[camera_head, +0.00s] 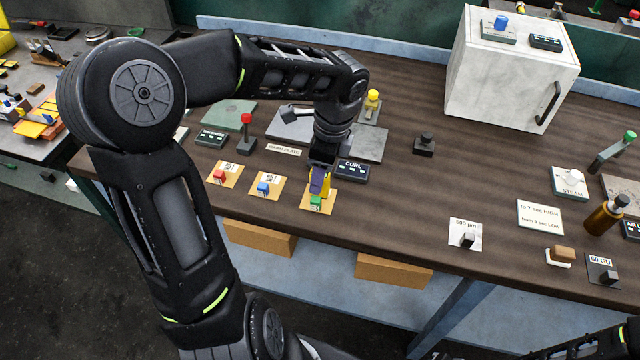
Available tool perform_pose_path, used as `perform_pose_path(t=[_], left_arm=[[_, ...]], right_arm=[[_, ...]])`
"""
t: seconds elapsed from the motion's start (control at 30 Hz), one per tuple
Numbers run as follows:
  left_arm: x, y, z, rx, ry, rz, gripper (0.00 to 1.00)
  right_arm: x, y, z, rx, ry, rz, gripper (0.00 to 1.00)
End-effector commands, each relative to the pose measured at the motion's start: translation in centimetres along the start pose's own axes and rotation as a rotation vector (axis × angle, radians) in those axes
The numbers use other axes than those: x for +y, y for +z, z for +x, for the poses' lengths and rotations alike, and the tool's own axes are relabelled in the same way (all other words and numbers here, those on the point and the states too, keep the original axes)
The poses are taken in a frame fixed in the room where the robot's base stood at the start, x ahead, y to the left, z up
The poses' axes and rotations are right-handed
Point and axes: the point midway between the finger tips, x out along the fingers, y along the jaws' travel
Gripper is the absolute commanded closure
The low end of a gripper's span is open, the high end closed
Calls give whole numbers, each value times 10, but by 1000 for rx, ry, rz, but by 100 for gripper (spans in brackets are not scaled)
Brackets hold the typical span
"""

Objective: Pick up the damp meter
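My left gripper (320,188) points down at the front of the bench, over an orange card with a green block (316,201). A small purple and yellow piece (319,180) shows at its fingertips, just above the green block. I cannot tell whether this piece is the damp meter, or whether the fingers are closed on it. No readable label names a damp meter. Part of my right arm (626,338) shows at the bottom right corner, but its gripper is out of view.
Orange cards with a red block (220,176) and a blue block (264,188) lie to the left. The CURL display (353,173) is close beside my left gripper. A red-topped post (246,135) and a white cabinet (500,75) stand farther back. The bench middle is mostly clear.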

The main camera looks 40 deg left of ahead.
Motion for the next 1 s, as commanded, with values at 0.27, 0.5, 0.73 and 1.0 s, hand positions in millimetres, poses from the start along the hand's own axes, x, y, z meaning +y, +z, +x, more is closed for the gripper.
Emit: perform_pose_path(t=[0.27, 0.5, 0.73, 1.0], left_arm=[[0, 0, 0, 0, 0, 0, 79], [0, 0, 0, 0, 0, 0, 99], [0, 0, 0, 0, 0, 0, 100], [0, 0, 0, 0, -1, 0, 100]], right_arm=[[0, 0, 0, 0, 0, 0, 64], [0, 0, 0, 0, 0, 0, 64], [0, 0, 0, 0, 0, 0, 64], [0, 0, 0, 0, 0, 0, 64]])
